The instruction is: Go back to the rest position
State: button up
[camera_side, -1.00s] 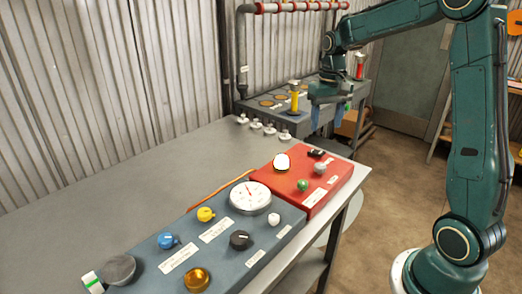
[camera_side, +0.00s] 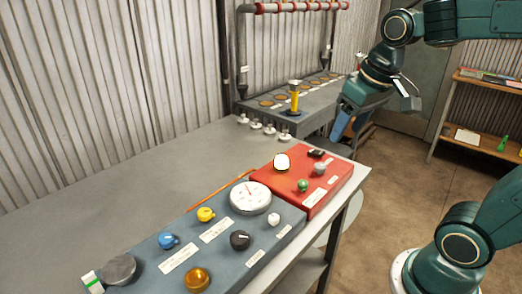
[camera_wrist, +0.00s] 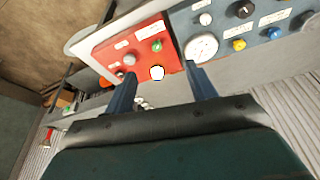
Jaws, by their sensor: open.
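My gripper (camera_side: 343,122) is open and empty in the side view, raised beyond the far right end of the bench. Its two blue fingers point down. In the wrist view the gripper (camera_wrist: 160,72) shows its fingers apart, with nothing between them but the panels further off. The red panel (camera_side: 313,202) lies on the bench, apart from my gripper. It also shows in the wrist view (camera_wrist: 110,50), past the left finger.
The blue-grey panel (camera_side: 225,258) with knobs and a white dial (camera_side: 250,197) lies on the bench (camera_side: 110,205). Behind stands a grey rack with a yellow cylinder (camera_side: 295,100). A wooden shelf (camera_side: 470,140) stands at right. The floor (camera_side: 400,180) between is clear.

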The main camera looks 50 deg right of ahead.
jog(key=s+a+f+n+t, duration=0.1)
jog(key=s+a, duration=0.3)
jog(key=s, duration=0.4)
jog(key=shift+f+n+t+y, duration=0.3)
jog(key=shift+n+t, duration=0.2)
jog(key=shift+n, duration=0.1)
jog(key=shift+w, duration=0.1)
dwell(1.2)
